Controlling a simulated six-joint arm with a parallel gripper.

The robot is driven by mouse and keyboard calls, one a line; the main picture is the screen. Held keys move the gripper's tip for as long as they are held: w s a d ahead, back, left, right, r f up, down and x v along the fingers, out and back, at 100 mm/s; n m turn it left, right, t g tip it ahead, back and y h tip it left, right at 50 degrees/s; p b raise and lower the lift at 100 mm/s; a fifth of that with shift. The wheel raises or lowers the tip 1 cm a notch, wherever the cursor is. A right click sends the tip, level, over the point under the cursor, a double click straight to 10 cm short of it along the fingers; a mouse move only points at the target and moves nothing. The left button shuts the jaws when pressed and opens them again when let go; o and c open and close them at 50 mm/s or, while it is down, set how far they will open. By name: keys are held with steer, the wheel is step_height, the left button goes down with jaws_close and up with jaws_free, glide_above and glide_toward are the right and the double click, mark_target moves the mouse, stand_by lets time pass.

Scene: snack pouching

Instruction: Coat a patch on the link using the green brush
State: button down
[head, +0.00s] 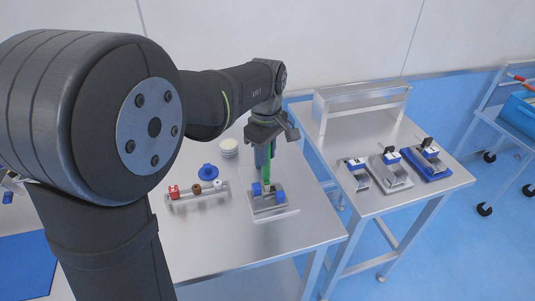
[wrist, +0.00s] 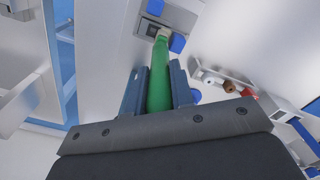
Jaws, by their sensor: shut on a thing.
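My gripper (head: 265,157) points down and is shut on the green brush (head: 267,177). In the wrist view the green brush (wrist: 160,82) lies between the two fingers of my gripper (wrist: 158,90), with its pale tip (wrist: 162,34) pointing away. The tip is at a metal fixture (head: 278,208) with blue blocks (head: 257,189). In the wrist view the tip lies close to a blue block (wrist: 177,43) and a dark recessed part (wrist: 150,30). I cannot clearly make out the link there, nor whether the bristles touch it.
Left of the fixture stands a small rack (head: 198,199) with red, brown and white items, and a blue round piece (head: 208,172) behind it. A pale round stack (head: 229,146) stands farther back. The right table (head: 400,203) carries several clamp-like devices (head: 390,170).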

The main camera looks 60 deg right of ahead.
stand_by(0.4)
steer(key=shift+s+a, duration=0.4)
steer(key=shift+a, duration=0.05)
steer(key=shift+d+r, duration=0.1)
steer(key=shift+w+d+r, duration=0.1)
steer(key=shift+r, duration=2.9)
steer(key=shift+w+d+r, duration=0.1)
steer(key=shift+r, duration=2.9)
